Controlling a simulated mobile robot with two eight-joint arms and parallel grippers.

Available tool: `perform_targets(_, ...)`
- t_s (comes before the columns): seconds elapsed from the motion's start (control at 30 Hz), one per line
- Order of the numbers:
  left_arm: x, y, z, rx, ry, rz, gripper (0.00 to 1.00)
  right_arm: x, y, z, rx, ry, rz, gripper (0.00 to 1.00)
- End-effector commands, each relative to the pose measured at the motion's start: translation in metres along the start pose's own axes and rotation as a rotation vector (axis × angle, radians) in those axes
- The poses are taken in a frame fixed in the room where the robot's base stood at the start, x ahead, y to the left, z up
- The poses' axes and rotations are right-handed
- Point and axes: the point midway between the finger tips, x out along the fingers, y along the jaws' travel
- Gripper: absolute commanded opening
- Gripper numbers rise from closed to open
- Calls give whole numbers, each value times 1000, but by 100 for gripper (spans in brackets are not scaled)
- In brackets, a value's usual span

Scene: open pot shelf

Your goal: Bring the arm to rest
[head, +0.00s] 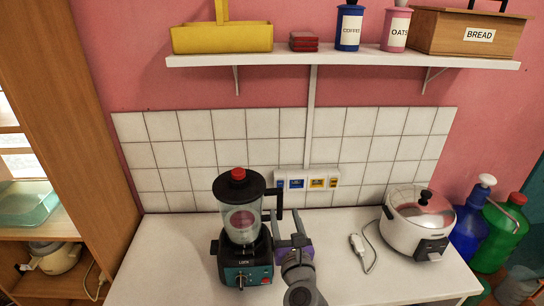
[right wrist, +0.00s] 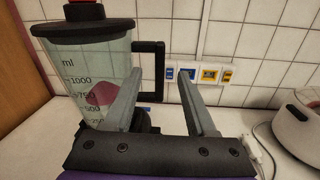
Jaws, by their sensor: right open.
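My right gripper (head: 287,226) is over the counter, just right of the blender (head: 241,222). In the right wrist view its two fingers (right wrist: 161,78) are apart, so it is open, with nothing gripped. The blender has a clear jug with a black lid, red knob and dark base, and stands upright on the counter. In the right wrist view its black handle (right wrist: 151,64) shows between and beyond the fingers; I cannot tell the exact gap. Something pinkish shows inside the jug. My left gripper is not in view.
The white counter (head: 180,255) is clear left of the blender. Right stand a rice cooker (head: 412,238) and a corded plug (head: 357,243). Wall sockets (head: 307,183) are behind the gripper. A shelf (head: 350,57) with a yellow caddy (head: 222,38), tins and bread box (head: 465,34) hangs above.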

Motion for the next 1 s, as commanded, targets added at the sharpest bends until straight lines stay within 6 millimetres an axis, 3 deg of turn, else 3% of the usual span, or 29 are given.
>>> perform_targets(0.13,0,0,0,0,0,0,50,-7,3,1,-184,19,49,56)
perform_targets(0.27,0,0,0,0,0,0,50,-28,7,-8,-624,62,172,56)
perform_targets(0.47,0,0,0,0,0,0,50,-81,-2,-50,-1474,143,471,56)
perform_targets(0.6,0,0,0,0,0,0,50,-130,-28,-91,-2019,190,762,56)
perform_targets(0.7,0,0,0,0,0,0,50,-168,-53,-116,-2330,207,1011,56)
perform_targets(0.9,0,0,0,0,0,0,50,-225,-94,-145,-2662,195,1449,56)
perform_targets(1.0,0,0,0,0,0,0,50,-238,-104,-149,-2714,182,1560,56)
